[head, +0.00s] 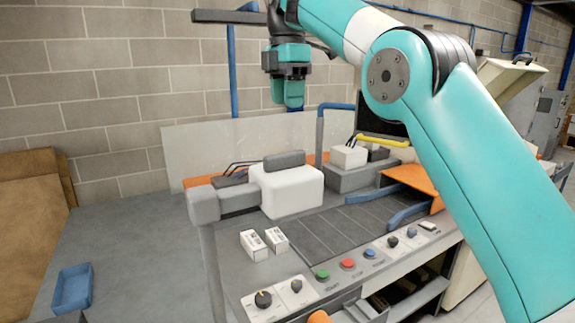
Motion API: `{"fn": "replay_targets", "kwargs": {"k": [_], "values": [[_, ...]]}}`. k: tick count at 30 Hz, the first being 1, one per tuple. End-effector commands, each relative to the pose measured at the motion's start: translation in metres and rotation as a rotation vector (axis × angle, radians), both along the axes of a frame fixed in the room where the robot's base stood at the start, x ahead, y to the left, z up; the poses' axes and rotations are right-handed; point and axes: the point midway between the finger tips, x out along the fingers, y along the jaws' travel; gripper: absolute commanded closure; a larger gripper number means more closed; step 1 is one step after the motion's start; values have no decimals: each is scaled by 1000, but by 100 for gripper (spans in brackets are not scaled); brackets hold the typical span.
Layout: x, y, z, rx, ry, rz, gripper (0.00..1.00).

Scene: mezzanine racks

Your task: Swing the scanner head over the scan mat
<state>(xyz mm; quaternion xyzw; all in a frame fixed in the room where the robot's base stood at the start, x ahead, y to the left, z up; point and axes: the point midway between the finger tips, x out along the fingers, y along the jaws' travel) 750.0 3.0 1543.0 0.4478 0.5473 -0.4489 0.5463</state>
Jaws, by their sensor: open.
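The scanner head looks to be the white box (290,190) with a grey block on top, behind the control panel. A grey jointed arm (205,205) on a post reaches to its left side. The dark grey scan mat (335,235), marked with lines, lies to the right and in front of the white box, which stands beside the mat and not over its middle. My teal arm crosses the right side, and its wrist hangs high above and behind the white box, apart from it.
Two small white boxes (254,245) stand left of the mat. Green, red and blue buttons and knobs line the front panel (330,278). Blue rails (408,215) and an orange tray (410,178) border the mat's right. A blue bin (72,288) sits far left; grey surface around it is clear.

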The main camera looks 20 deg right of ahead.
Motion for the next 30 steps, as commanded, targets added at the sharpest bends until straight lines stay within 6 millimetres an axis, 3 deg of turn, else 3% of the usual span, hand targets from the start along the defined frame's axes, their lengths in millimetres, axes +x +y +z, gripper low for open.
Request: {"fn": "replay_targets", "kwargs": {"k": [1,15,21,30], "values": [[-1,0,-19,-1,3,0,53],[-1,0,-105,0,2,-1,53],[-1,0,-124,0,0,0,53],[0,0,-128,0,-2,0,53]]}}
